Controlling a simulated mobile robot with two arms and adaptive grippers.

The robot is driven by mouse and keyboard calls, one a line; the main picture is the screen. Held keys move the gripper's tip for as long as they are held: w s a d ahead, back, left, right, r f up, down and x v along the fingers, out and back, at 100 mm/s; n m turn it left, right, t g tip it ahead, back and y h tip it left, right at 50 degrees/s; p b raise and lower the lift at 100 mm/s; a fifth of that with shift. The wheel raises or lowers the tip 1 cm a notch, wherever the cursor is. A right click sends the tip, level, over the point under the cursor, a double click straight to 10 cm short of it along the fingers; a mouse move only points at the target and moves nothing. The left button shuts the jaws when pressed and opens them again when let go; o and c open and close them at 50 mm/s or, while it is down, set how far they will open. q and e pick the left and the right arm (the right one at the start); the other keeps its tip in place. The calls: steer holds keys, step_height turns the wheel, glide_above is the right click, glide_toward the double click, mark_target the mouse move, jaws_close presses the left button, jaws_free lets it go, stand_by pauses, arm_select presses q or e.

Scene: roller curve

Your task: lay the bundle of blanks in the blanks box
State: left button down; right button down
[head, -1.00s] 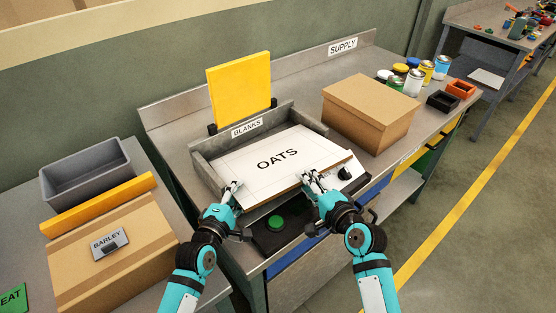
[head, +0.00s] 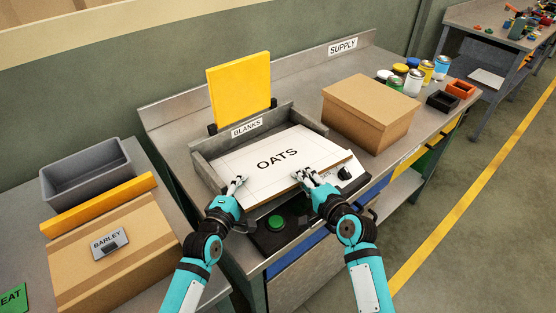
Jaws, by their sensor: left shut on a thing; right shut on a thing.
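The bundle of blanks (head: 275,157) is a flat white stack, its top sheet marked OATS. It lies over the grey blanks box (head: 209,146), which has a BLANKS label on its back wall. The bundle's front edge faces me; whether it rests on the box floor cannot be told. My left gripper (head: 238,183) is shut on the bundle's front edge at the left. My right gripper (head: 304,176) is shut on the front edge at the right. The fingertips and the box's front side are partly hidden.
A yellow panel (head: 239,89) stands behind the box. A closed cardboard box (head: 371,110) stands to the right, with several cans (head: 412,82) beyond. A green button (head: 276,222) sits in front. A grey bin (head: 88,176) and BARLEY carton (head: 115,240) are at left.

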stand_by(0.3)
